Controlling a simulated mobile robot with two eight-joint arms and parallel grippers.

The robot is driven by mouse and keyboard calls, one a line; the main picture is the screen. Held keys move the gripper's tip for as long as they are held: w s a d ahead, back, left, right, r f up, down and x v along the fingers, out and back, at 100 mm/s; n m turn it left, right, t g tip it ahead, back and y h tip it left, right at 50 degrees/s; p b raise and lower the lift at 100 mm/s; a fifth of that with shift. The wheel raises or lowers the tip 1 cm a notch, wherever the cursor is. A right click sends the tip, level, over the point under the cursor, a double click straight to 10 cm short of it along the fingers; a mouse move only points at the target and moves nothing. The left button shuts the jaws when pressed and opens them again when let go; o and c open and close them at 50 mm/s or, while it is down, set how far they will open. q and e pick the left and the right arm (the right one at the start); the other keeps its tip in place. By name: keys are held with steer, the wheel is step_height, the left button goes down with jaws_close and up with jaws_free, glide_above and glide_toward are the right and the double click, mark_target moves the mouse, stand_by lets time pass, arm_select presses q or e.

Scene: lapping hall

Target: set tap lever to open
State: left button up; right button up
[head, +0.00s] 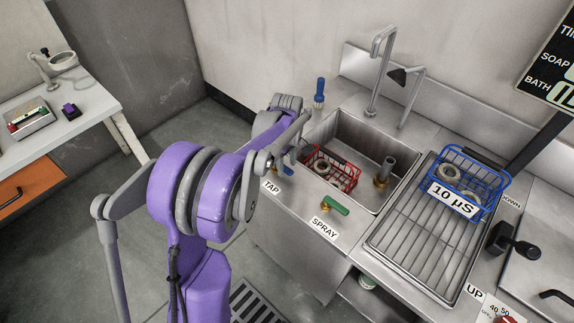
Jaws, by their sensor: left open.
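The tap lever (288,170) is a small blue handle at the sink's front left edge, above the TAP label (271,187). My left gripper and wrist partly hide it, so its exact angle cannot be told. My left gripper (280,161) is open, right at the lever in this view; whether it touches cannot be told. The purple left arm covers the area to the left. My right gripper is not in view.
A green spray lever (336,205) sits to the right, by the SPRAY label (324,229). The sink (372,137) holds a red wire basket (346,174). A tall faucet (377,75) and a blue-handled fitting (319,93) stand behind. A blue basket (496,185) is on the drainer rack.

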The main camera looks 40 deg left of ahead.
arm_select(q)
steer(key=shift+f, duration=0.3)
jaws_close()
stand_by(1.3)
